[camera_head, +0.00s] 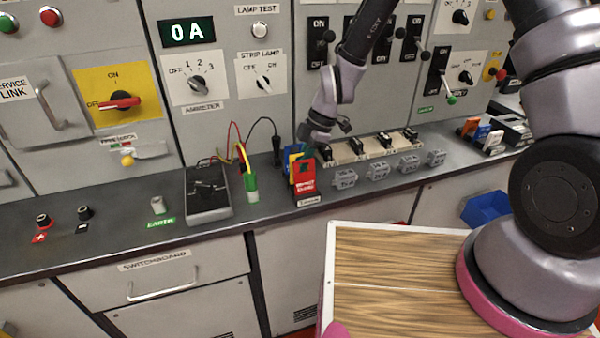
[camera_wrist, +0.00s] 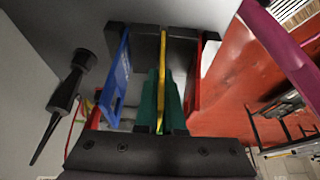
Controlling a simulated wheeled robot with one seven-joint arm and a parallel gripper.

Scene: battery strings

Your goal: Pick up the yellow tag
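The yellow tag (camera_wrist: 162,52) stands edge-on in a dark slotted holder (camera_wrist: 185,47), between a blue tag (camera_wrist: 121,80) and a red tag (camera_wrist: 194,75) in the wrist view. In the head view a sliver of the yellow tag (camera_head: 296,164) shows behind the red tag (camera_head: 304,184). My gripper (camera_wrist: 161,92) has green fingers on both sides of the yellow tag, with no clear gap. It appears shut on the tag, which still sits in the holder. In the head view my gripper's tips are partly hidden among the tags.
Grey clips (camera_head: 377,171) and a pale strip with black terminals (camera_head: 370,147) lie right of the tags. A green-and-white probe (camera_head: 251,188) and a black meter (camera_head: 208,196) stand to the left. The switch panel (camera_head: 290,95) rises close behind.

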